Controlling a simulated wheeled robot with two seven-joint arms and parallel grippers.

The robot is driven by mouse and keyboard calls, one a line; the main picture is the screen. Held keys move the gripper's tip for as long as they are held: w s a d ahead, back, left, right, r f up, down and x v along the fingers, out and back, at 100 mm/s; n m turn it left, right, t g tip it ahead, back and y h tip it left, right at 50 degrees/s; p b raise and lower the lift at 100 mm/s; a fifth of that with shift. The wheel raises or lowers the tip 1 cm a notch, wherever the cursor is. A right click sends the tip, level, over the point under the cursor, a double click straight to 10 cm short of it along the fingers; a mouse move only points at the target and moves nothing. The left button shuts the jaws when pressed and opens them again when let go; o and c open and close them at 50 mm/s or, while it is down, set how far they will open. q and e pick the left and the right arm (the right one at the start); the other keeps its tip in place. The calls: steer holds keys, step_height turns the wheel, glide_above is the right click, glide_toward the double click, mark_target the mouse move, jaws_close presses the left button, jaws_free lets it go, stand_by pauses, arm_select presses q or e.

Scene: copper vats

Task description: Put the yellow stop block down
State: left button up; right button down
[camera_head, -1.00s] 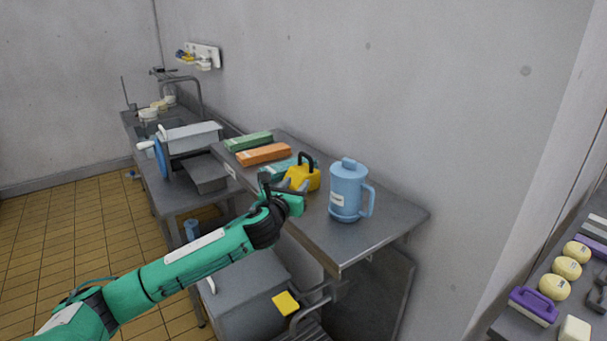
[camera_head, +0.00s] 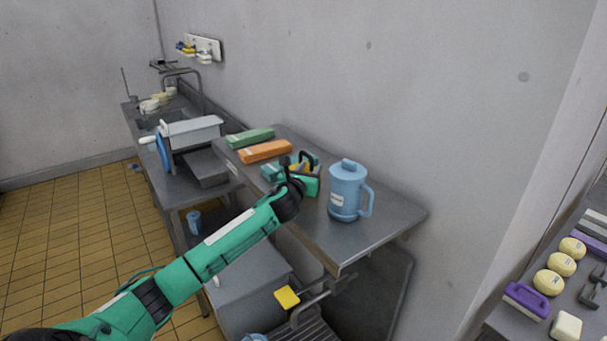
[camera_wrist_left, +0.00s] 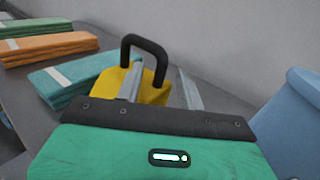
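The yellow stop block (camera_wrist_left: 150,88) with its black loop handle (camera_wrist_left: 145,42) stands upright on the metal table in the left wrist view, right of the teal cloth stack. In the head view the yellow stop block (camera_head: 295,167) is mostly hidden behind my left gripper (camera_head: 300,170). My left gripper also shows in the left wrist view (camera_wrist_left: 162,85). Its two grey fingers are spread apart, one in front of the block and one to its right, with no clear grip on it. The lower part of the block is hidden by my gripper. My right gripper is not in view.
A blue lidded jug (camera_head: 346,188) stands close to the right of the block. Folded teal (camera_wrist_left: 80,75), orange (camera_head: 265,151) and green (camera_head: 249,137) cloths lie to the left. The metal table (camera_head: 345,240) is bare toward its front right corner.

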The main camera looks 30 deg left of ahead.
arm_select(q)
jaws_close()
steer(key=shift+r, duration=0.15)
steer(key=shift+a+r, duration=0.1)
steer(key=shift+r, duration=0.45)
step_height(320, 180, up, 19)
steer(key=b, duration=0.3)
steer(key=shift+f, duration=0.15)
